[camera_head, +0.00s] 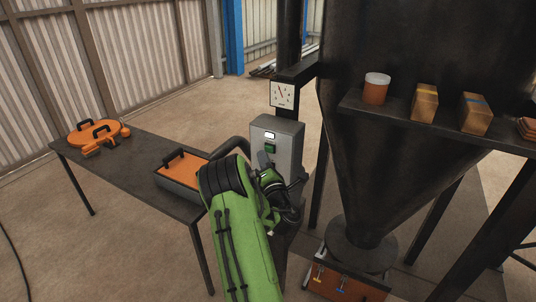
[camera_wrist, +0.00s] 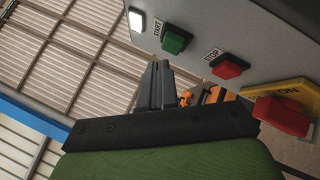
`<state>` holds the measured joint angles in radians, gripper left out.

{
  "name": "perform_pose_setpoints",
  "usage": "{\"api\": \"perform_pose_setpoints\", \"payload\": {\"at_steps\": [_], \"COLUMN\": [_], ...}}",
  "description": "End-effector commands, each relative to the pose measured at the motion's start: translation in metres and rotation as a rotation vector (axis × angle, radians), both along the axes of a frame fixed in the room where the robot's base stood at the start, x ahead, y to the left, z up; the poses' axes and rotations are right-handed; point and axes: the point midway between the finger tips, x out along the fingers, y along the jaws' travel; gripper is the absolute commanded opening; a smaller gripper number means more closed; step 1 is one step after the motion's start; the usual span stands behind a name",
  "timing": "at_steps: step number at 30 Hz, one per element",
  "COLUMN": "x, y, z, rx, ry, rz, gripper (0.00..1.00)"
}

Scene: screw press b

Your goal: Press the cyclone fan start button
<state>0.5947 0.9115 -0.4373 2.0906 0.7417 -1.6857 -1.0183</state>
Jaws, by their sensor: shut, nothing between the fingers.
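The grey control box (camera_head: 288,141) stands in the middle of the head view, beside the dark cyclone cone (camera_head: 400,110). Its green START button (camera_head: 271,149) shows just above my gripper (camera_head: 264,160). In the wrist view the green START button (camera_wrist: 176,40) sits beside its START label, above and right of my fingertips (camera_wrist: 159,66). My gripper is shut and empty. Its tips appear apart from the button in the wrist view; the exact distance is hard to tell. The red STOP button (camera_wrist: 230,66) is to the right of START.
A red button (camera_wrist: 282,115) on a yellow plate (camera_wrist: 305,92) lies beyond STOP. A white lit lamp (camera_wrist: 136,18) is left of START. A dark table (camera_head: 125,172) bears orange lidded parts (camera_head: 98,132). A shelf (camera_head: 355,103) holds a jar (camera_head: 375,92) and boxes (camera_head: 424,103).

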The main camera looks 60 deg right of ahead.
Motion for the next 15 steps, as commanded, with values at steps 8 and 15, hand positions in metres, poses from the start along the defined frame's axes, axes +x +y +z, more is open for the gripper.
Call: {"api": "perform_pose_setpoints", "payload": {"at_steps": [8,15], "x": [0.000,-0.001], "y": [0.002,0.021], "z": [0.000,-0.003], "rx": [0.000,0.000], "ry": [0.000,-0.003], "rz": [0.000,0.002], "gripper": [0.00,0.00]}}
